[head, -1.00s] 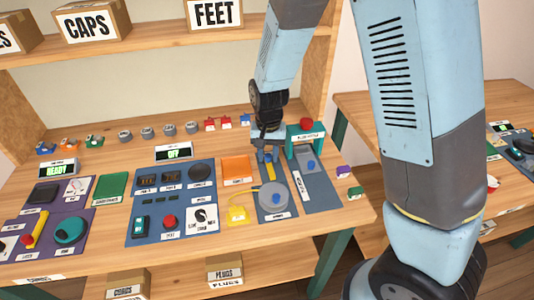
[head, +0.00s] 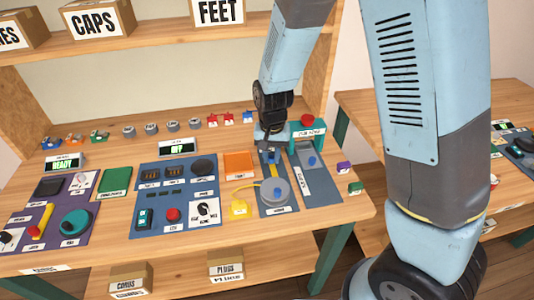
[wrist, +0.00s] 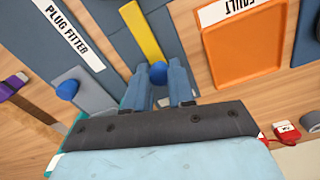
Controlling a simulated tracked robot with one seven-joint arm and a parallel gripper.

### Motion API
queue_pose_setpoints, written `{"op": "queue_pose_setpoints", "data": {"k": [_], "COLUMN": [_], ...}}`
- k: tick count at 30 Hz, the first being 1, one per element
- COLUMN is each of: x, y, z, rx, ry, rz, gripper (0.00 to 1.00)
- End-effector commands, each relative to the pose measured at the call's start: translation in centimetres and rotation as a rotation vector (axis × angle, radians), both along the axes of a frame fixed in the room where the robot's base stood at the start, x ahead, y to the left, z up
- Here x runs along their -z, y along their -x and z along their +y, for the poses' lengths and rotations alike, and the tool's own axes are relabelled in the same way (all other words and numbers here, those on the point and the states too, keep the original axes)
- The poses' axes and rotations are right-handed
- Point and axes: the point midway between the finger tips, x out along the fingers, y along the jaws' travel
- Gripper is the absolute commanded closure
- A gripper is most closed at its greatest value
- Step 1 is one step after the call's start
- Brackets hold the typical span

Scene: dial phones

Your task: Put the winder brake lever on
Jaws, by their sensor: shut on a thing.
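The winder (head: 276,192) is a grey disc on a blue panel right of the bench's middle. Its brake lever shows as a yellow strip (wrist: 143,32) with a blue ball knob (wrist: 158,72) at the near end in the wrist view. In the head view the yellow strip (head: 271,170) is partly hidden behind my gripper (head: 271,145). In the wrist view my gripper (wrist: 158,84) has its two fingers either side of the blue knob, shut on it. The lever's exact angle is hard to tell.
The plug fitter (head: 305,158), with a blue knob and teal frame, stands close to the right. An orange fault tray (head: 239,164) lies left of the winder. A yellow block (head: 239,208) has a cord to the winder. Small parts line the back.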

Motion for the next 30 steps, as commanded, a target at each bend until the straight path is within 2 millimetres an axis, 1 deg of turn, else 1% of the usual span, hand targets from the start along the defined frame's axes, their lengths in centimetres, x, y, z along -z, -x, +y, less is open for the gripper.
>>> {"op": "queue_pose_setpoints", "data": {"k": [1,7,8,15,25,28,30], "x": [0.0,0.1,0.1,0.1,-0.3,-1.1,-2.0], "y": [0.4,0.6,0.6,0.6,0.6,0.5,0.5], "z": [0.1,0.2,0.2,0.4,0.5,0.5,0.5], "rx": [-0.003,-0.007,-0.008,-0.011,-0.012,-0.012,-0.012], "ry": [0.000,0.003,0.003,0.002,0.001,-0.001,-0.001], "rz": [0.007,0.009,0.009,0.008,0.006,0.004,0.004], "gripper": [1.00,1.00,0.75,0.52,0.51,0.51,0.51]}}
